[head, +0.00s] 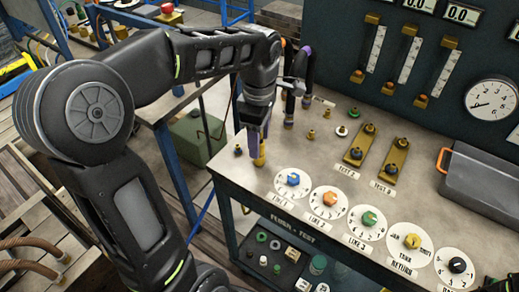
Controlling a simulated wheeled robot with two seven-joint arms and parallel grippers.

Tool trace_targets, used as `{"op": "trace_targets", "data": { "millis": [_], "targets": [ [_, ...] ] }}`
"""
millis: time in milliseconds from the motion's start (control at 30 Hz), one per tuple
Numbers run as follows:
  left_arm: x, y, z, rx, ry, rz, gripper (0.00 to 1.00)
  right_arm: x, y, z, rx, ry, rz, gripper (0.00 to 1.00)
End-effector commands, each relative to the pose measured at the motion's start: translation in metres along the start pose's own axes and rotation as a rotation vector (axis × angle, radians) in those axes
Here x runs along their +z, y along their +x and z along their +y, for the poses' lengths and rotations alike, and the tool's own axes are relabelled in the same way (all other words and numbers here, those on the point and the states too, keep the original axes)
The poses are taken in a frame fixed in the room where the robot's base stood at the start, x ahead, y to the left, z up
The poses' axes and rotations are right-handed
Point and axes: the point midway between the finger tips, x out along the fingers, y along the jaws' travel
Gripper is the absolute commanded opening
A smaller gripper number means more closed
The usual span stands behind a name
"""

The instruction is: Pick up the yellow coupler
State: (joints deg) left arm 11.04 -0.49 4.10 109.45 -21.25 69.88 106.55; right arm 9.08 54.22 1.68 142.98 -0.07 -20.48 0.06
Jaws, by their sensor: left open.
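My left gripper (251,148) points down over the left end of the bench and is open. The yellow coupler (260,158) shows as a small yellow piece right at its fingertips, near the bench's left edge. The gripper covers part of it, and I cannot tell whether the fingers touch it. A purple part shows along the gripper's lower end. My right gripper is not in view.
The bench (235,172) carries labelled dials, including a blue-knobbed one (293,179). Dark hoses with purple ends (288,124) stand just right of the gripper. A grey tray (485,185) sits at the right. Small brass fittings (311,135) stand behind the dials.

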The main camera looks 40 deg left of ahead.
Motion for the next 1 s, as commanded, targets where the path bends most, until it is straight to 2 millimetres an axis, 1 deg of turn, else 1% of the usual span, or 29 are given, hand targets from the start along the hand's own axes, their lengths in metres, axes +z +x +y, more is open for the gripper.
{"op": "trace_targets", "data": {
  "millis": [167,267,367,533,633,733,1000],
  "targets": [
    [0.0,0.0,0.0,0.0,0.0,0.0,0.53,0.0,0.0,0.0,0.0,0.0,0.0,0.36],
    [0.0,0.003,0.0,-0.002,0.0,0.0,0.53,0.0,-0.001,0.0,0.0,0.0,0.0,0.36],
    [-0.001,0.013,0.001,-0.004,0.0,0.0,0.53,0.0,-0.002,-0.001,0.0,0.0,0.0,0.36],
    [-0.002,0.039,0.001,-0.005,0.0,0.0,0.53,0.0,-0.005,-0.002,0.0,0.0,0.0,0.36],
    [-0.002,0.049,0.002,-0.001,0.001,0.0,0.53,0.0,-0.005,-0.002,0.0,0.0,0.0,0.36],
    [-0.001,0.052,0.002,0.0,0.001,0.0,0.53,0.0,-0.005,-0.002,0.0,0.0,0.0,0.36],
    [-0.001,0.052,0.002,0.0,0.001,0.0,0.53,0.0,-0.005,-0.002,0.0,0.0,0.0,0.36]
  ]
}}
